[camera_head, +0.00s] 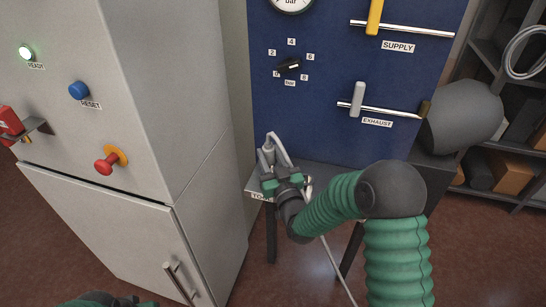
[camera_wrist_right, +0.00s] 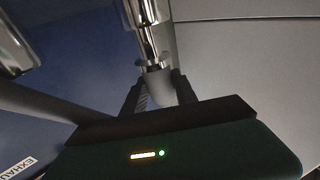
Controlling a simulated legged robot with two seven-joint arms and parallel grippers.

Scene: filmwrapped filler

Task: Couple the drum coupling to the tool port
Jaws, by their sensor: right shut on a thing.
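My right gripper (camera_head: 267,165) is shut on a grey piece, apparently the drum coupling (camera_head: 267,152), beside the blue panel and above a small grey shelf. In the right wrist view the fingers (camera_wrist_right: 158,90) close around the grey coupling end (camera_wrist_right: 157,83). A shiny metal cylinder (camera_wrist_right: 147,32) stands in line with it; I cannot tell whether this belongs to the coupling or the port. A partly covered label (camera_head: 261,196) on the shelf edge starts with "TO". The tool port itself is not clearly visible. Only green and dark arm parts show of my left arm; its gripper is out of view.
The blue panel (camera_head: 320,120) carries a dial knob (camera_head: 289,66), a yellow SUPPLY handle (camera_head: 375,15) and a grey EXHAUST handle (camera_head: 357,98). A grey cabinet (camera_head: 130,130) stands close on the left. A pale hose (camera_head: 335,265) hangs down below the shelf. Shelving (camera_head: 515,155) stands at right.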

